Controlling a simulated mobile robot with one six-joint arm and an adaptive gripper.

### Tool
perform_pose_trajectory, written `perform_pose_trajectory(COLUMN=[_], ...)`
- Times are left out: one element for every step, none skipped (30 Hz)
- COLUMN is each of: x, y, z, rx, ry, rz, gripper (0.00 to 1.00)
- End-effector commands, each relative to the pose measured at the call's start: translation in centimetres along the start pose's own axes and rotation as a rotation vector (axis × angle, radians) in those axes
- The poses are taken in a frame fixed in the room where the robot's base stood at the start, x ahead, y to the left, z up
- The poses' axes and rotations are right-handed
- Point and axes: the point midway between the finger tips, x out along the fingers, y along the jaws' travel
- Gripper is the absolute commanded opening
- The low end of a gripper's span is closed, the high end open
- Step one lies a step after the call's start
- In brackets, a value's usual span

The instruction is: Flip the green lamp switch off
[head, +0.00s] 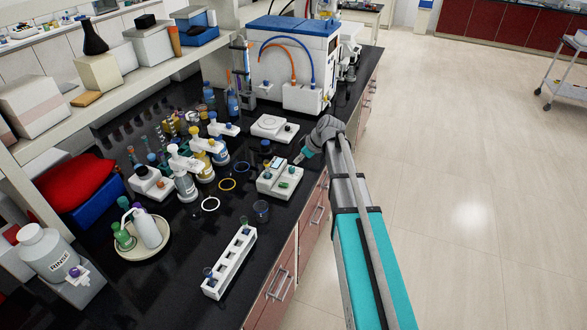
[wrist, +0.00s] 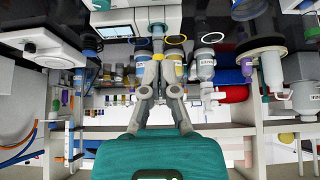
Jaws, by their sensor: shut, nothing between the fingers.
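The small white device (head: 277,191) stands on the black bench near its front edge. A green switch or lamp (head: 284,185) sits on its top, beside a small screen (head: 276,163). In the wrist view the device (wrist: 148,24) appears at the top, with its screen (wrist: 113,30) and a green part (wrist: 102,5) at the upper left. My gripper (head: 300,158) is shut and empty, just behind and right of the device in the head view. In the wrist view its fingertips (wrist: 158,45) meet close to the device's edge; contact cannot be told.
A white balance (head: 274,128) stands behind the device. A white tube rack (head: 230,262) and a small beaker (head: 261,211) stand in front. Colored rings (head: 210,204) and several bottles (head: 186,188) lie to the left. The floor (head: 450,180) on the right is clear.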

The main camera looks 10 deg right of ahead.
Motion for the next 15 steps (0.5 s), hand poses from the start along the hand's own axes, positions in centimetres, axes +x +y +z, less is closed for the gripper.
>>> perform_pose_trajectory(x=[0.3,0.5,0.7,0.9,1.1,1.4,1.7,1.9,2.3,2.6,2.8,3.2,3.5,3.8,4.2], y=[0.0,0.0,0.0,0.0,0.0,0.0,0.0,0.0,0.0,0.1,0.1,0.1,0.1,0.1,0.1], z=[0.1,0.1,0.1,0.1,0.1,0.1,0.2,0.2,0.2,0.2,0.2,0.2,0.2,0.3,0.3], rx=[0.000,0.000,0.000,0.000,0.000,0.000,0.000,0.000,0.001,0.001,0.001,0.001,0.001,0.000,0.000], ry=[0.000,0.000,0.000,0.000,0.000,0.000,0.000,-0.001,-0.001,-0.001,-0.001,-0.001,-0.001,-0.001,-0.001], rz=[0.000,0.000,0.000,0.000,0.000,0.000,0.000,0.000,0.000,0.000,0.000,0.000,0.000,0.001,0.001], gripper=[0.00,0.00,0.00,0.00,0.00,0.00,0.00,0.00,0.00,0.00,0.00,0.00,0.00,0.00,0.00])
